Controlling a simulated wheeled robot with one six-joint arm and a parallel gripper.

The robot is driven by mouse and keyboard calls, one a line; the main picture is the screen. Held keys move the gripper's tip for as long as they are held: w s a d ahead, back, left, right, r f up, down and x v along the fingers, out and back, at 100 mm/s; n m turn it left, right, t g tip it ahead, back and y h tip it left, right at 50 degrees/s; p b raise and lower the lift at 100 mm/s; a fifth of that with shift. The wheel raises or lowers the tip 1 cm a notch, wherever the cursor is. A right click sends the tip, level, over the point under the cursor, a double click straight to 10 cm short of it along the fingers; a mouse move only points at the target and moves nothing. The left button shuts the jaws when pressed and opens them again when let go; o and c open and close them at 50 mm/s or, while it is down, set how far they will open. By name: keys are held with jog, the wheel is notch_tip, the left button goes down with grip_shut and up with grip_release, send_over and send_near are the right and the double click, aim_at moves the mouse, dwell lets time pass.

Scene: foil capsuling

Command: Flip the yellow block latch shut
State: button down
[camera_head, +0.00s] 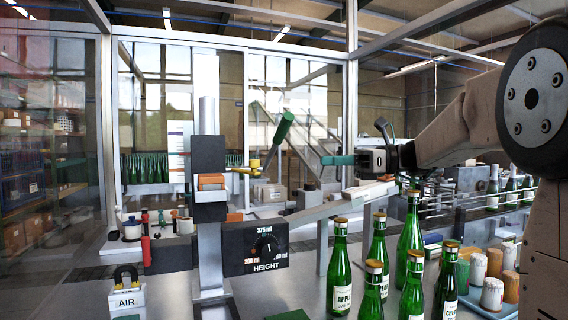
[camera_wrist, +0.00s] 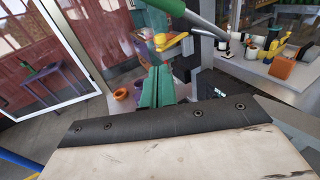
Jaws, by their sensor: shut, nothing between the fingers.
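The yellow latch (camera_head: 246,168) sticks out to the right of the black block (camera_head: 209,168) on the upright post. A green-handled lever (camera_head: 279,130) slants up and right beside it. In the wrist view the yellow latch (camera_wrist: 171,43) shows just beyond my fingertips, below the green handle (camera_wrist: 168,6). My gripper (camera_head: 324,160) has green fingers, shut and empty, pointing left toward the latch with a gap between them. The fingers also show in the wrist view (camera_wrist: 157,72). Whether the latch is fully open is not clear.
Several green bottles (camera_head: 340,268) stand on the table below my arm. A black HEIGHT dial panel (camera_head: 254,247) is fixed low on the post. An AIR padlock block (camera_head: 126,296) stands at the front left. The air between my fingers and the latch looks clear.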

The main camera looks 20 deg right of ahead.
jog(key=x, duration=1.4)
